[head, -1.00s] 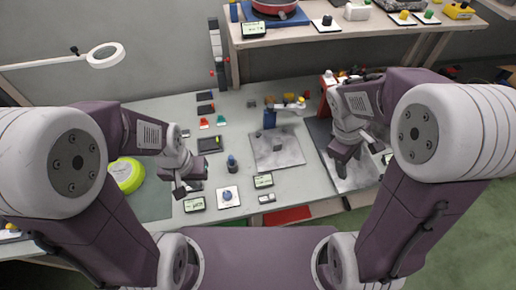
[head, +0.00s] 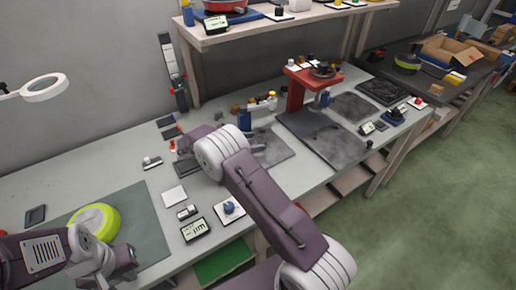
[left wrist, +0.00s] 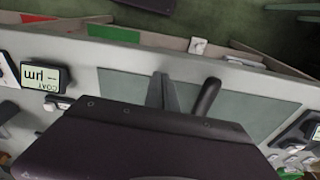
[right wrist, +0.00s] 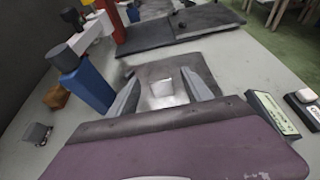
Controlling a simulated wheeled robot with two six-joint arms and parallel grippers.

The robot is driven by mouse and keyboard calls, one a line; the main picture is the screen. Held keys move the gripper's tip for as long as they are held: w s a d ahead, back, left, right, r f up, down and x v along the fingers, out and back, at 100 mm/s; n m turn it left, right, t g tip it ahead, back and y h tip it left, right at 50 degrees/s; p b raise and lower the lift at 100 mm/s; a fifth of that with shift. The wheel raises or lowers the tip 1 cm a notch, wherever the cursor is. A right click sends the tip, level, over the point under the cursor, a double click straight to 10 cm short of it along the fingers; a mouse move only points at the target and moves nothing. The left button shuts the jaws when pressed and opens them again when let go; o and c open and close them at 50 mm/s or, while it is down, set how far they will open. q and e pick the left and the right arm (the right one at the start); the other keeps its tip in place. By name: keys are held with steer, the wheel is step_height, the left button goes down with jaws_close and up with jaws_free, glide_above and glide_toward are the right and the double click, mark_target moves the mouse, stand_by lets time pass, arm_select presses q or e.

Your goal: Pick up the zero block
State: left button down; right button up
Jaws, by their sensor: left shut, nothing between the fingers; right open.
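A small light grey block (right wrist: 163,89) sits on a dark grey mottled plate (right wrist: 200,66) in the right wrist view. No label on it can be read; it is the likeliest zero block. My right gripper (right wrist: 160,94) is open, with one finger on either side of the block in this view; I cannot tell if they touch it. In the head view my right arm hides the block, and part of the plate (head: 275,150) shows. My left gripper (left wrist: 186,86) is shut and empty over the grey-green mat (left wrist: 260,112), near the yellow-green round thing (head: 93,222).
A blue post (right wrist: 92,88) stands left of the plate, and a small dark grey block (right wrist: 37,133) lies further left. A gauge with a display (right wrist: 272,112) lies to the right. A red stand (head: 297,92) is beyond the plate. A shelf (head: 290,22) runs above the back.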

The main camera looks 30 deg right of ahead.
mark_target(266, 141)
steer(key=x, duration=0.7)
steer(key=shift+f, duration=0.15)
jaws_close()
